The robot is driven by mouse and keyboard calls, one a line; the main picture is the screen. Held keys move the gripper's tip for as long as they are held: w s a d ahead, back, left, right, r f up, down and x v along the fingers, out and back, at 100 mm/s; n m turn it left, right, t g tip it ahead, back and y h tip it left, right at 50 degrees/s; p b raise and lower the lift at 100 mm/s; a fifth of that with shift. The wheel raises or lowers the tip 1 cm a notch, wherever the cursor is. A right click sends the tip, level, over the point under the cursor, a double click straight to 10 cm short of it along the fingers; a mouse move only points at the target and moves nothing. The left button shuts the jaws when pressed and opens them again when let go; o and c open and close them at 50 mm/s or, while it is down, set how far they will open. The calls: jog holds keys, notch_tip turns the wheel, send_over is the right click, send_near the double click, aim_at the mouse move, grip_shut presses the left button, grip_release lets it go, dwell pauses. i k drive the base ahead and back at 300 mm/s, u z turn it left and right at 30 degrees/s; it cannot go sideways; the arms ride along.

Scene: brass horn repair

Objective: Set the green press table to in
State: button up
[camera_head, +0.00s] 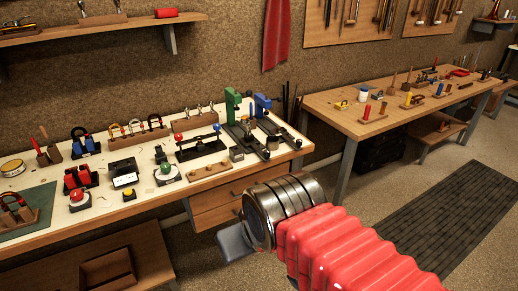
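The green press (232,104) stands near the back right of the left workbench, upright on a long dark base (248,139) that runs toward the bench's front edge. Its sliding table is too small and dark to make out clearly, so I cannot tell its position. A blue press (261,104) of similar shape stands just right of it. My gripper (235,243) is at the lower middle, in front of the bench and apart from the presses. Only a grey part of it shows beyond my metal wrist, so its opening is hidden.
The workbench (140,212) holds red and green round knobs, a black rack (198,146), clamps and wooden blocks left of the presses. A second bench (340,113) with tools stands at right. A dark floor mat (430,210) lies on clear floor before it.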

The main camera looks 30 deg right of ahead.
aim_at(248, 141)
jog(key=z, duration=0.05)
jog(key=i, duration=1)
jog(key=u, duration=0.05)
